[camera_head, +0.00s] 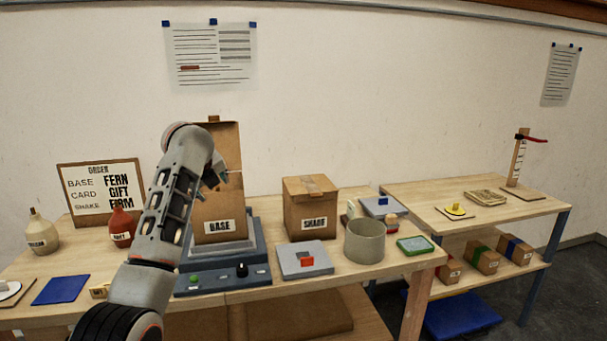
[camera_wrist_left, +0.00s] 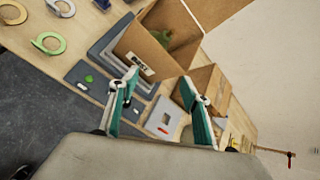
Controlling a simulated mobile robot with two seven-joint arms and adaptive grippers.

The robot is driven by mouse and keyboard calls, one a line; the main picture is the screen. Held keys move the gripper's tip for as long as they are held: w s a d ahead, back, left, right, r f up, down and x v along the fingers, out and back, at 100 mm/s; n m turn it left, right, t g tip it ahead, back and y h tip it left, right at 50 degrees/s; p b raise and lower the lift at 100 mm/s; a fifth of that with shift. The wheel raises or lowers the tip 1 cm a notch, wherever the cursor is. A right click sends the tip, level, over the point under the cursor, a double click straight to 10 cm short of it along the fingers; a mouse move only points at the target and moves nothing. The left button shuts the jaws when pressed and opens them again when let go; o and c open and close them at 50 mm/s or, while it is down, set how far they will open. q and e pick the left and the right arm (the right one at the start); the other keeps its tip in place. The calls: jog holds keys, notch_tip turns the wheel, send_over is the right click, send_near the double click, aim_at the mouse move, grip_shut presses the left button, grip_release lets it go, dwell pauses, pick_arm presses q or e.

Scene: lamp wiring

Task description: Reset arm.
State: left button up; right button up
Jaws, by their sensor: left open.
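My left arm rises from the bottom of the head view, and its left gripper (camera_head: 222,182) is at the open BASE box (camera_head: 219,212), overlapping its upper front. In the left wrist view, the gripper (camera_wrist_left: 160,84) has its two teal fingers spread, with nothing between them. The BASE box (camera_wrist_left: 133,56) lies beyond them, with its flap up and something green inside. My right gripper is in neither view.
The BASE box stands on a blue-grey device (camera_head: 242,273) with a knob. A closed SHADE box (camera_head: 310,210), a grey plate (camera_head: 304,260) and a grey-green cylinder (camera_head: 364,242) stand to its right. Bottles (camera_head: 121,228) and an order board (camera_head: 102,190) are left. A second table (camera_head: 520,206) is right.

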pick_arm(q)
jog(key=s+f+n, duration=0.3)
jog(key=f, duration=0.7)
jog(key=s+f+n, duration=0.3)
jog(key=f, duration=0.7)
jog(key=s+a+f+n+h, duration=0.1)
jog(key=s+f+n, duration=0.1)
jog(key=f, duration=0.9)
jog(key=shift+s+a+n, duration=0.1)
jog(key=shift+s+n, duration=0.3)
jog(key=shift+s, duration=0.3)
jog(key=s+d+f+n+h, duration=0.1)
jog(key=s+f+n, duration=0.7)
jog(key=s+f, duration=1.1)
jog(key=s+d+n+h, duration=0.1)
jog(key=s+n, duration=0.5)
jog(key=s, duration=1.5)
jog(key=shift+d+f+t+h, duration=0.3)
jog(key=shift+d+t, duration=0.1)
jog(key=shift+d, duration=0.5)
jog(key=shift+c, duration=0.3)
